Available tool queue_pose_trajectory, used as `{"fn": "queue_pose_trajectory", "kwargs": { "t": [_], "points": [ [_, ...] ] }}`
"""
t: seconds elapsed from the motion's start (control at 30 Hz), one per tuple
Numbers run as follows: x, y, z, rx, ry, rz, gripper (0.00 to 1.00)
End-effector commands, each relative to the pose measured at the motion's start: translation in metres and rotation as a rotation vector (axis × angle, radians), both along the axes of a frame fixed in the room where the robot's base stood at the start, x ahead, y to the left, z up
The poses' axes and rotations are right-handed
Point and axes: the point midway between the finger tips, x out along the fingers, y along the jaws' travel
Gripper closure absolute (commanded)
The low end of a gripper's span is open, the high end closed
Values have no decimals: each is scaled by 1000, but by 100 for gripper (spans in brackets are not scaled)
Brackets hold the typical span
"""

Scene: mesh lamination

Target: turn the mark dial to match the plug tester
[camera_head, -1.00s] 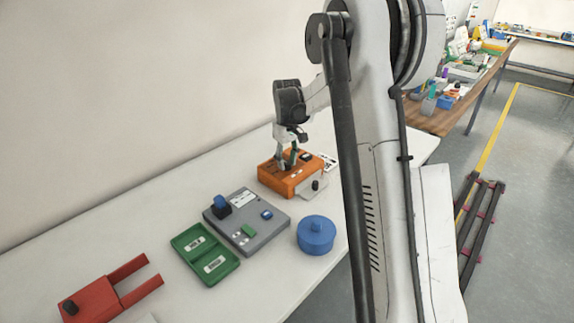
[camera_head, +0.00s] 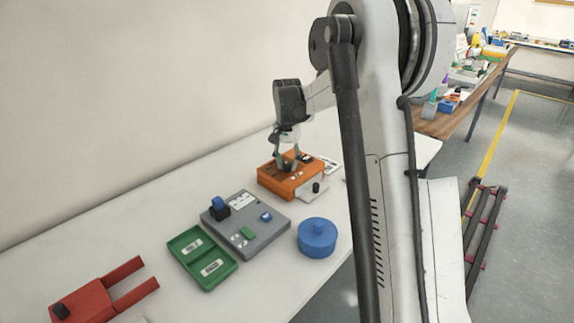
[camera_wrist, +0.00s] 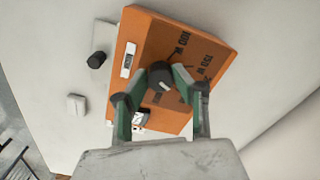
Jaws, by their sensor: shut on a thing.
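The orange box (camera_head: 273,183) stands on the white table; in the wrist view its orange face (camera_wrist: 203,77) carries dark printed marks, with "100 W" and "150 W" readable. A round black dial (camera_wrist: 160,78) with a pale pointer line sits on this face. My gripper (camera_wrist: 162,76) is shut on the dial, with a green-sided finger on each side. In the head view my gripper (camera_head: 289,160) reaches down onto the box and partly hides the dial. A grey panel (camera_head: 263,234) with a blue plug-like block stands nearby; I cannot tell if it is the plug tester.
A green two-part tray (camera_head: 189,264), a round blue lidded pot (camera_head: 317,238) and a red forked block (camera_head: 88,301) stand on the table. A small black knob (camera_wrist: 97,60) is beside the orange box. A wall runs behind.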

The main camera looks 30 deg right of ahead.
Motion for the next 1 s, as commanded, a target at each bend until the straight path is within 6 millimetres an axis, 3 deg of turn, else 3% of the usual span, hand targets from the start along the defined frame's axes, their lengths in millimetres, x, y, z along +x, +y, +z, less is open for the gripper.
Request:
{"fn": "queue_pose_trajectory", "kwargs": {
  "t": [0.4,0.97,1.0],
  "points": [
    [0,0,0,-1,-1,-198,100],
    [1,0,1,-1,-1,-228,100],
    [1,0,1,-1,-1,-228,72]
  ]
}}
